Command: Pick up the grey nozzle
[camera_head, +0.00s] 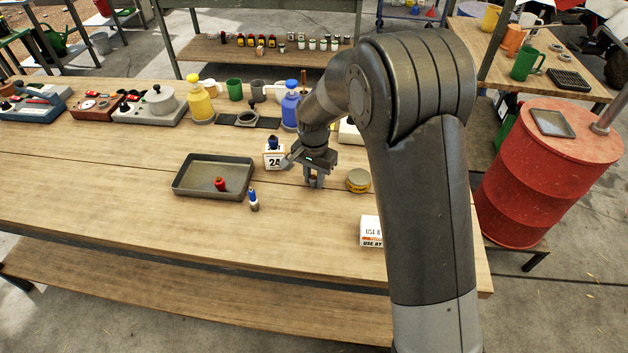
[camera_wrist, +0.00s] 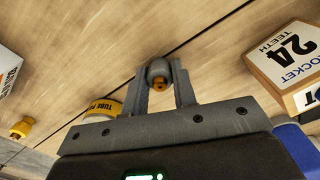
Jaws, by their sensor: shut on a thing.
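The grey nozzle (camera_wrist: 158,69) is between the two fingers of my gripper (camera_wrist: 159,70) in the wrist view. It is a small grey piece with a brass-coloured end facing the camera. The fingers are shut on it from both sides. In the head view my gripper (camera_head: 313,181) points down at the wooden table, right of the 24-tooth sprocket box (camera_head: 273,158) and left of the round yellow tin (camera_head: 358,180). The nozzle is mostly hidden there by the fingers. I cannot tell whether it touches the tabletop.
A grey tray (camera_head: 184,185) holds a red piece (camera_head: 220,184). A small blue-and-white piece (camera_head: 254,203) stands beside it. A white box (camera_head: 371,231) lies near the front. A brass fitting (camera_wrist: 20,129) shows in the wrist view. Bottles and mugs stand behind; the front left table is clear.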

